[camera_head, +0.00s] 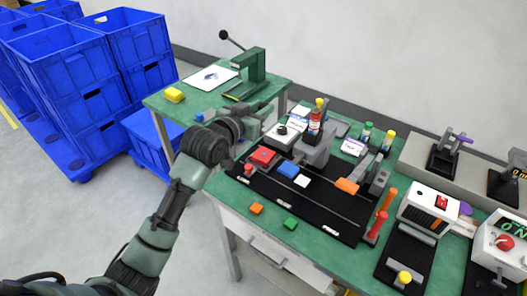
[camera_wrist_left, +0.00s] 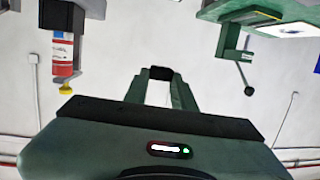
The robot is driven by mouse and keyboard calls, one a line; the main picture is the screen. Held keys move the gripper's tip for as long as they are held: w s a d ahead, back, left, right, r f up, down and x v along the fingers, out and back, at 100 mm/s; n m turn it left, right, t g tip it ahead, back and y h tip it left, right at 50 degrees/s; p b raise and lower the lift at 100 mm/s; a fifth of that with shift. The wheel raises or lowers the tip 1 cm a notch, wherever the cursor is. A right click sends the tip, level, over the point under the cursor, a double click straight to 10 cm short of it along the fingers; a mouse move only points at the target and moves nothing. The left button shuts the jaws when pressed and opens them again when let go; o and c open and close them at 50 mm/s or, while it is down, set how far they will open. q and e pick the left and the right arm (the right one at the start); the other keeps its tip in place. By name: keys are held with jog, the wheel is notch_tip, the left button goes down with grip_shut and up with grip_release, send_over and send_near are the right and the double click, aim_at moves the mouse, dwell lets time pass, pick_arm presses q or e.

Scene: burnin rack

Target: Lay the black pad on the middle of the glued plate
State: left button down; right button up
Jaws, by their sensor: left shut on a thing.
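My left gripper (camera_head: 249,122) is over the gap between the two green tables, left of the crowded bench top. In the left wrist view, its two green fingers (camera_wrist_left: 161,92) are shut on a small black pad (camera_wrist_left: 161,73) at their tips. The pad cannot be made out in the head view. A white sheet or plate with a dark bluish mark (camera_head: 209,77) lies on the back table; it shows at the upper right of the wrist view (camera_wrist_left: 296,29). I cannot tell for sure whether it is the glued plate. My right gripper is not in view.
A red-and-white bottle (camera_head: 315,122) stands upright in a grey holder right of my gripper. Blue crates (camera_head: 88,75) are stacked at left. Coloured blocks lie on the bench's black mat (camera_head: 314,207).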

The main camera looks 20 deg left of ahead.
pick_arm(q)
jog(key=shift+w+a+r, duration=0.25)
jog(key=shift+w+r, duration=0.3)
jog(key=shift+r, duration=0.1)
jog(key=shift+w+a+f, duration=0.1)
jog(key=shift+w+a, duration=0.05)
jog(key=shift+w, duration=0.05)
send_over(260, 159)
notch_tip(260, 159, down, 15)
jog(key=shift+w+f, duration=0.1)
notch_tip(260, 159, down, 4)
jog(key=shift+f, duration=0.1)
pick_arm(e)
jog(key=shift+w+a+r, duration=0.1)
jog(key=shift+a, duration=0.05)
pick_arm(q)
jog(key=c, duration=1.2)
grip_release()
jog(key=shift+f, duration=0.1)
jog(key=shift+o, duration=0.2)
